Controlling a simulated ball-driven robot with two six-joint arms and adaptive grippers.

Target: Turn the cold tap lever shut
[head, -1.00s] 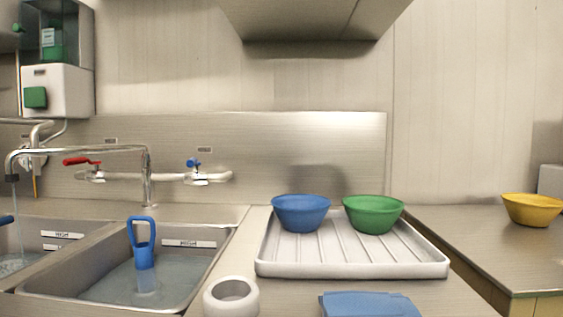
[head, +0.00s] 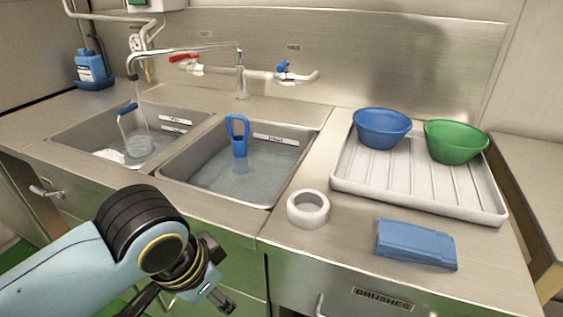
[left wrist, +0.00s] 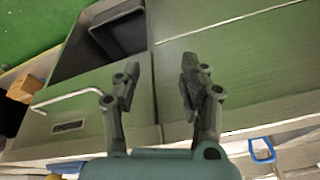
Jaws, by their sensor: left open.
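The cold tap lever (head: 284,67) is blue and sits on the right part of the white wall pipe (head: 258,75) behind the sinks. The red lever (head: 184,58) is on the left part of that pipe. Water runs from the spout (head: 132,75) into the left basin. My left gripper (head: 222,300) is low in front of the counter, well below and apart from the blue lever. In the left wrist view my left gripper (left wrist: 158,75) is open and empty, with cabinet fronts behind it. My right gripper is not in view.
The right basin (head: 285,157) holds water and a blue-handled tool (head: 238,135). On the counter are a white ring (head: 308,208), a folded blue cloth (head: 415,244) and a white ribbed tray (head: 345,170) with a blue bowl (head: 382,128) and a green bowl (head: 455,141).

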